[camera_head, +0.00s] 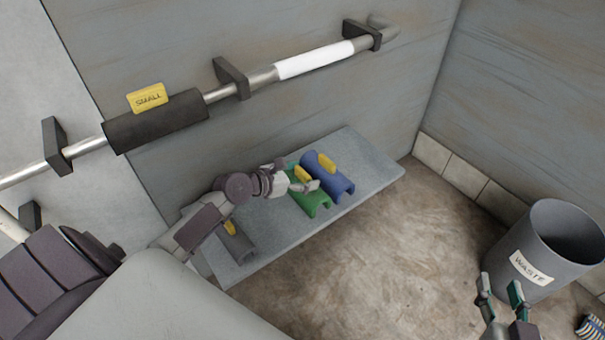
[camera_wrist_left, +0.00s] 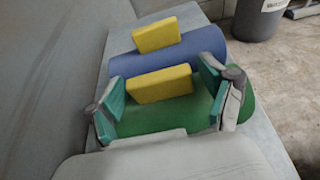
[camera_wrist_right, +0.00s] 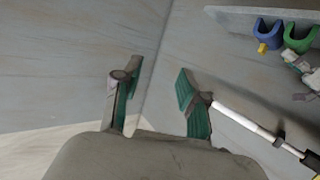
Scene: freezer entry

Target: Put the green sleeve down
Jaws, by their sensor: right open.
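The green sleeve (camera_head: 312,200) lies on the grey shelf (camera_head: 375,175), beside the blue sleeve (camera_head: 335,183). A yellow tag (camera_wrist_left: 160,84) stands on top of the green sleeve. My left gripper (camera_head: 296,176) is over the green sleeve. In the left wrist view its fingers (camera_wrist_left: 163,100) are wide apart, one on each side of the yellow tag, with a gap to the tag. Part of the green sleeve (camera_wrist_left: 165,118) is hidden by the gripper. My right gripper (camera_head: 500,292) is open and empty in front of the waste bin.
A grey sleeve (camera_head: 238,246) lies at the shelf's near left end. A wall rail above carries a dark sleeve (camera_head: 155,121) with a yellow "SMALL" tag and a white section (camera_head: 315,60). The waste bin (camera_head: 530,275) stands on the floor at right. The floor between is clear.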

